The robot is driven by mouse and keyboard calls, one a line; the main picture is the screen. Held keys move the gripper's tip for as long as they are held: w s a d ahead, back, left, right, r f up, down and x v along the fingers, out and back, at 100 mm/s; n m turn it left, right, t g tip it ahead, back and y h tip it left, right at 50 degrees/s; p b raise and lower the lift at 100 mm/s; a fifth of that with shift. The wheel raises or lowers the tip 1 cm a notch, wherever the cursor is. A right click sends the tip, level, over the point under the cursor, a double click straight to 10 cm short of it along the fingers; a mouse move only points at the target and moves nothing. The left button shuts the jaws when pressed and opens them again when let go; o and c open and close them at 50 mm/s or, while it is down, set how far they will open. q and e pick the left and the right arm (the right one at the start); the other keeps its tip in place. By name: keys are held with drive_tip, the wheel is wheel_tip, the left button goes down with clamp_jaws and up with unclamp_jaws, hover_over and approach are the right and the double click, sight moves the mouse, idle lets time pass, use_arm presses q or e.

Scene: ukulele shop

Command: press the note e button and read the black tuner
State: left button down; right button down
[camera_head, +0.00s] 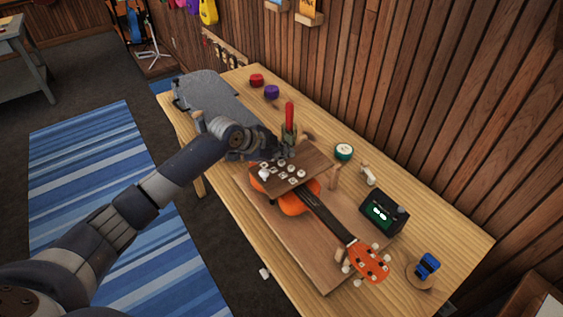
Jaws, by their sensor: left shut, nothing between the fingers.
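A brown board (318,160) with several small pale buttons (291,172) stands over the body of an orange ukulele (297,203). The button labels are too small to read, so I cannot tell which is note e. My left gripper (283,156) is shut and empty at the back left edge of the board, close to the buttons. I cannot tell whether it touches one. The black tuner (385,212) stands right of the ukulele neck. Its screen is lit green with pale marks I cannot read clearly. My right gripper is out of view.
The ukulele lies on a wooden base on the workbench (453,243). A red-handled tool (289,113) stands upright behind my gripper. A green-topped tin (344,152), a blue clip device (428,266), and red (257,80) and purple (271,92) items stand around. A grey case (215,100) lies at back left.

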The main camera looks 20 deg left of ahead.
sight(283, 164)
use_arm(q)
drive_tip(key=shift+f, duration=0.1)
idle(0.7)
drive_tip(key=shift+f, duration=0.35)
drive_tip(key=shift+f+b, duration=0.55)
idle(0.7)
drive_tip(key=shift+r, duration=0.1)
drive_tip(key=shift+r+p, duration=0.8)
drive_tip(key=shift+r, duration=0.1)
drive_tip(key=shift+r, duration=0.15)
wheel_tip(283, 164, up, 5)
drive_tip(key=p, duration=0.4)
